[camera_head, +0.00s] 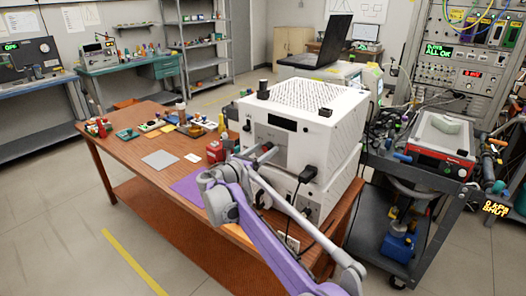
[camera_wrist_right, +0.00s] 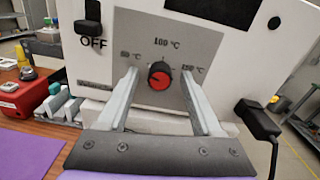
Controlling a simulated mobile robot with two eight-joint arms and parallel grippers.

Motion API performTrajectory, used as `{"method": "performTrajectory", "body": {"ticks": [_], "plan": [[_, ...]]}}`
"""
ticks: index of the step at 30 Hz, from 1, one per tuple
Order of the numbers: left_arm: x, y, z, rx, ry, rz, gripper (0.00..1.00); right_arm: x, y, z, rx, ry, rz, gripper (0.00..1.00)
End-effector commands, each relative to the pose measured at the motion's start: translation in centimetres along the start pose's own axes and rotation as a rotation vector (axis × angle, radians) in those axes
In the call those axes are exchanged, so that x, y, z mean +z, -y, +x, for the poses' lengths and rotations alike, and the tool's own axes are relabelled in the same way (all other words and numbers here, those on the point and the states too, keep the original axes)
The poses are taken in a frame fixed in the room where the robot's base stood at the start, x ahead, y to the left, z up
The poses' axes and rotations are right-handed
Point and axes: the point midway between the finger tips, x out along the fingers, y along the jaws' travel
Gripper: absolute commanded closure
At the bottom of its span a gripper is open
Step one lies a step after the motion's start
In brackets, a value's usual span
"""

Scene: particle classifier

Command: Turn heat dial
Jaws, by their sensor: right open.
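The heat dial (camera_wrist_right: 159,76) is a round knob with a red face and black rim on a grey panel (camera_wrist_right: 200,50). Temperature labels surround it, with 100 °C above it and 150 °C at its right. The panel is on the front of a white box-shaped device (camera_head: 310,105) on the table. My right gripper (camera_wrist_right: 160,74) is open, its two pale fingers on either side of the dial, with visible gaps. In the head view my right gripper (camera_head: 266,152) is at the device's front and the dial cannot be made out. My left gripper is not in view.
A black switch marked OFF (camera_wrist_right: 88,24) is at the panel's upper left. A black plug with a cable (camera_wrist_right: 258,120) sticks out at right. A red block-like object (camera_wrist_right: 25,101) stands left. The brown table (camera_head: 130,155) holds several small items.

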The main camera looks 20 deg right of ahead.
Motion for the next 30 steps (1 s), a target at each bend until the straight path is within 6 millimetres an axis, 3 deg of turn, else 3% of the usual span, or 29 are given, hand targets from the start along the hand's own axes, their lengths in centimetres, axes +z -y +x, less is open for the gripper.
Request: {"method": "performTrajectory", "body": {"ticks": [3,14,30], "plan": [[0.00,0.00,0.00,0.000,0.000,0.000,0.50,0.00,0.00,-0.02,0.000,0.000,0.000,0.33],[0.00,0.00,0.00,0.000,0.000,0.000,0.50,-0.01,0.00,-0.05,0.000,0.000,0.000,0.98],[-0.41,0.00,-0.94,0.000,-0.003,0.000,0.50,0.15,0.02,-0.07,0.000,0.001,0.094,1.00]]}}
